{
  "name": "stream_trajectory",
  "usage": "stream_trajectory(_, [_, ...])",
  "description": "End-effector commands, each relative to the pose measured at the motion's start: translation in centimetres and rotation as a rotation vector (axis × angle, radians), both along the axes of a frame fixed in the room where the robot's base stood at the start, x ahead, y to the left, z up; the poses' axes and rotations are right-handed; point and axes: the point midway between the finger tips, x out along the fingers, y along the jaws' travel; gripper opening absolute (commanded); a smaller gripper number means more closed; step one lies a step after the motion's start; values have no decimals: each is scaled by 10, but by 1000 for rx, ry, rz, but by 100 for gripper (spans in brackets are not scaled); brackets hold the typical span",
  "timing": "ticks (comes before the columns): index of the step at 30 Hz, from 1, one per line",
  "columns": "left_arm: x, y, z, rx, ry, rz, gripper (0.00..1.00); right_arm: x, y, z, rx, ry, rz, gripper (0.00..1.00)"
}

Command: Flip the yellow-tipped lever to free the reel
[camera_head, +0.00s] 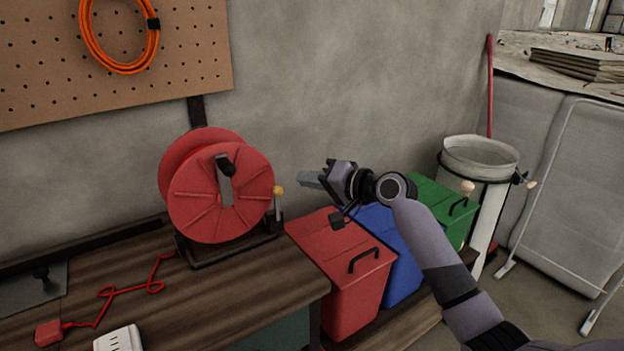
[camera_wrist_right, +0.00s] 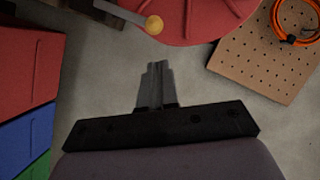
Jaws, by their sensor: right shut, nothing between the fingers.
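The red reel (camera_head: 200,205) stands upright in a dark frame on the wooden workbench (camera_head: 240,308). A lever with a yellow tip (camera_head: 278,191) rises at the right side of the reel's frame. In the right wrist view the yellow tip (camera_wrist_right: 154,25) shows beyond the fingertips, in front of the red reel (camera_wrist_right: 195,15). My right gripper (camera_head: 308,179) is shut and empty. Its fingers point left towards the yellow tip, with a small gap between them. It also shows shut in the right wrist view (camera_wrist_right: 155,70). My left gripper is out of view.
Red (camera_head: 350,275), blue (camera_head: 392,250) and green (camera_head: 440,205) bins stand right of the bench, below my right arm. A red cord (camera_head: 120,290) and white outlet block (camera_head: 118,340) lie on the bench. A pegboard (camera_head: 185,70) with an orange cable (camera_head: 87,40) hangs behind.

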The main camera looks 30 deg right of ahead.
Motion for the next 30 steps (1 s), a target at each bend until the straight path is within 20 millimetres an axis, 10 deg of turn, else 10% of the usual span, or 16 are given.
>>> stream_trajectory(18, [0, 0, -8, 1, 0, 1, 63, -77, -34, 20, -2, 0, 0, 0])
stream_trajectory(30, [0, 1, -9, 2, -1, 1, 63, -89, -39, 25, 0, 0, 0, 0])
